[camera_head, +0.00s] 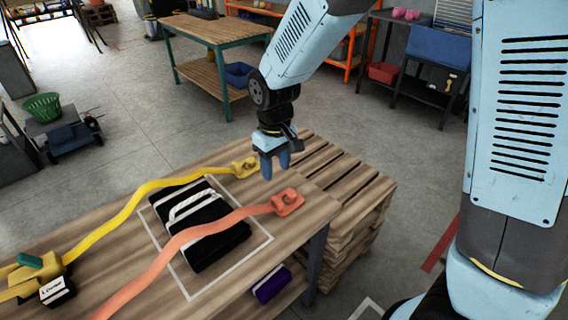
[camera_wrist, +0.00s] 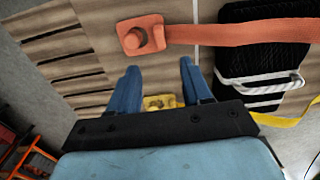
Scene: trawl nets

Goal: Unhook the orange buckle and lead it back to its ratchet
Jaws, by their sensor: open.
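The orange buckle (camera_head: 287,201) lies at the right end of the table on a peg or hook, at the end of an orange strap (camera_head: 170,250). It also shows in the wrist view (camera_wrist: 141,36), ahead of my fingertips. My gripper (camera_head: 275,165) is open and empty, pointing down above the table's end, between the orange buckle and a yellow buckle (camera_head: 245,168). In the wrist view the yellow buckle (camera_wrist: 160,102) shows between my blue fingers (camera_wrist: 157,80). The orange ratchet is not in view; the orange strap runs out at the lower edge of the head view.
A black case with a white handle (camera_head: 205,240) lies under the straps inside a white outline. A yellow strap (camera_head: 140,195) runs to a yellow ratchet (camera_head: 25,280) at the left. Wooden pallets (camera_head: 350,215) stand beyond the table end. A purple item (camera_head: 271,284) lies below.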

